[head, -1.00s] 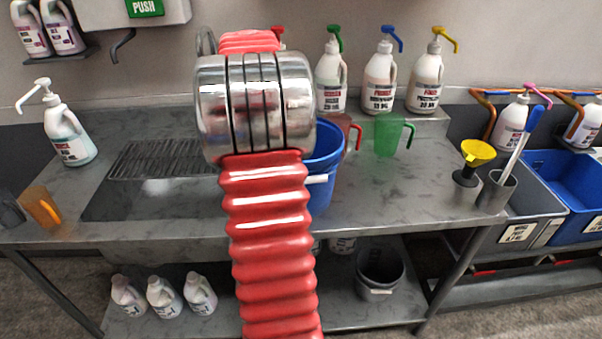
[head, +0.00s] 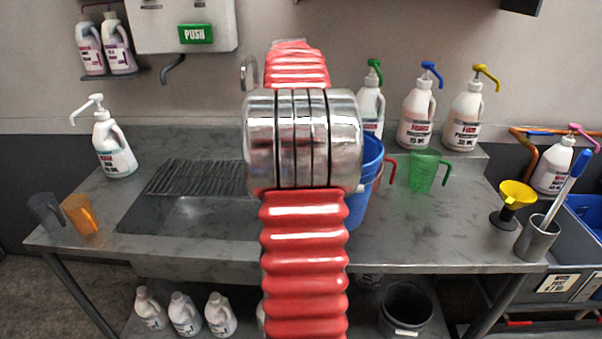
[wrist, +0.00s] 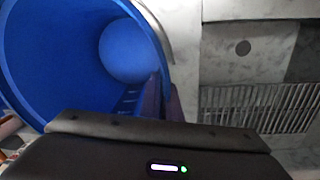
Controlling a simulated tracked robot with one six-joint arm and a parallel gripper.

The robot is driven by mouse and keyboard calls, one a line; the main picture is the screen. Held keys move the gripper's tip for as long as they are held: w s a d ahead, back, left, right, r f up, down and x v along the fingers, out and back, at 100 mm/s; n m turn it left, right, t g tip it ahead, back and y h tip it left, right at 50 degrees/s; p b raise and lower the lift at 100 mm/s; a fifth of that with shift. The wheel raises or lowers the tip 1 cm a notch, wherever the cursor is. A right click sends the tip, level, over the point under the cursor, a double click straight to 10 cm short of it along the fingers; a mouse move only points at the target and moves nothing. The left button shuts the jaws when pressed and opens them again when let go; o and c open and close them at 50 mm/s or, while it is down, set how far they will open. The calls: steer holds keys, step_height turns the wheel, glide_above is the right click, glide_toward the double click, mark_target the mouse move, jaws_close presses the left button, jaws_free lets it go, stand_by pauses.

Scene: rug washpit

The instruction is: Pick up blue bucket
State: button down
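The blue bucket (head: 368,185) stands on the grey counter, mostly hidden behind my arm in the head view. The wrist view looks down into its open, round mouth (wrist: 60,60); it seems empty, with a paler blue round bottom. My gripper is hidden behind my arm in the head view. In the wrist view, its dark fingers (wrist: 163,100) are at the bucket's near right rim, one seemingly inside the wall and one outside. Whether they press on the rim cannot be seen.
A red-handled jug (head: 386,170) and a green jug (head: 424,172) stand close right of the bucket. Pump bottles (head: 416,118) line the back shelf. The sink grate (head: 195,178) lies left. A yellow funnel (head: 515,194) and a grey cup (head: 538,238) stand at the right end.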

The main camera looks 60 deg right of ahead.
steer(key=shift+r, duration=1.75)
steer(key=shift+s, duration=0.1)
